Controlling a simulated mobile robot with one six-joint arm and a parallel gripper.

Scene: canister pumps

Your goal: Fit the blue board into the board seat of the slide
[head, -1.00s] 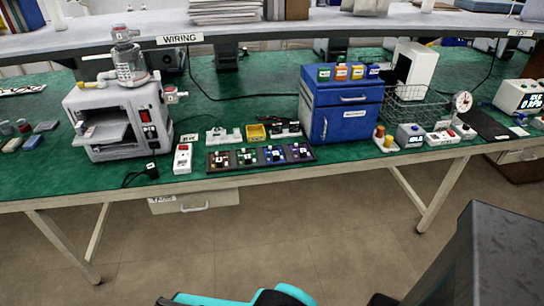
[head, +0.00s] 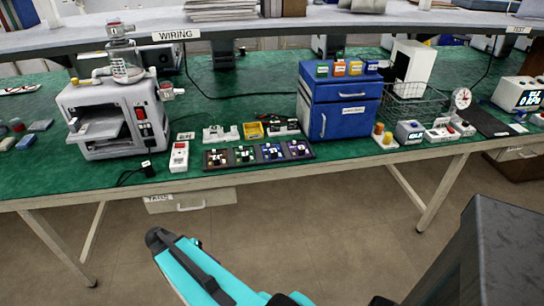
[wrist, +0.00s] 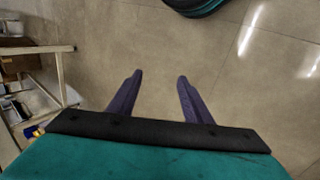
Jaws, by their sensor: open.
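A dark rack (head: 258,161) on the green bench holds several small coloured boards in a row. The blue board (head: 271,152) appears to be the one right of the green board, with a purple one at its right. A pale slide (head: 97,126) sticks out of the front opening of the grey machine at the left; its seat is too small to make out. My gripper (wrist: 159,76) is open and empty over bare floor in the wrist view, away from the bench. In the head view only my teal arm shows, below the bench edge.
A white switch box (head: 179,157) stands between the machine (head: 118,110) and the rack. A yellow bin (head: 252,131) sits behind the rack. A blue cabinet (head: 340,105) and a wire basket (head: 413,105) stand to the right. A shelf (head: 300,27) overhangs the back.

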